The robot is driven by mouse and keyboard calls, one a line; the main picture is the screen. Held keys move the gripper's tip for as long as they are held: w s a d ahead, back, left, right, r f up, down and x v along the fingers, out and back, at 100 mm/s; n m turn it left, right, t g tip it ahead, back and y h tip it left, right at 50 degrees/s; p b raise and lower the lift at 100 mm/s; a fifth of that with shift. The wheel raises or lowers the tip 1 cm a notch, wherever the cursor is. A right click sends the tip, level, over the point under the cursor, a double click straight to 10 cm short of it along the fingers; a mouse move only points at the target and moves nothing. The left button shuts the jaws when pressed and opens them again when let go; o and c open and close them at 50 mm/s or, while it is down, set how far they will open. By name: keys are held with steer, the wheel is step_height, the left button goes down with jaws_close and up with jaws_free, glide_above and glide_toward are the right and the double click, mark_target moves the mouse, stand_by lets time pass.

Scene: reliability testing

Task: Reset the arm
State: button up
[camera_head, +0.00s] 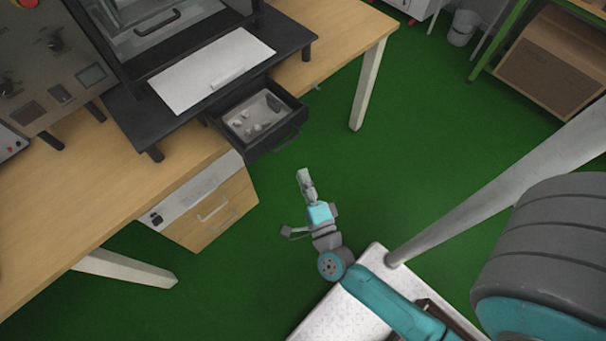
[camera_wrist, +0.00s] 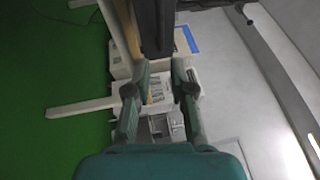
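My arm, teal and grey, reaches up from my white base plate in the head view. My gripper (camera_head: 305,183) is over the green floor, just below and right of the open black drawer (camera_head: 288,141), apart from it in the picture. In the wrist view my gripper (camera_wrist: 161,75) has its two fingers well apart, with nothing held between them. A dark block shape (camera_wrist: 155,25) lies beyond the fingertips; I cannot tell what it is.
The drawer holds a tray (camera_head: 268,97) of small parts under a black stand on the wooden workbench (camera_head: 160,185). A wooden drawer cabinet (camera_head: 215,208) hangs below. A cardboard box (camera_head: 555,65) stands on a shelf at upper right. Green floor (camera_head: 400,150) is clear.

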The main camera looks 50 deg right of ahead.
stand_by(0.4)
steer(key=s+a+r+n+g+y, duration=0.1)
steer(key=s+a+r+n+y, duration=0.1)
steer(key=s+n, duration=0.5)
steer(key=s+a+r+n+g+y, duration=0.1)
steer(key=s+a+r+n+y, duration=0.2)
steer(key=s+r+n, duration=0.2)
steer(key=s+a+r+n+g+y, duration=0.1)
steer(key=s+a+r+n+y, duration=0.2)
steer(key=s+n, duration=0.7)
steer(key=shift+s+a+r+n, duration=0.25)
steer(key=shift+a+n, duration=0.05)
steer(key=shift+n, duration=0.6)
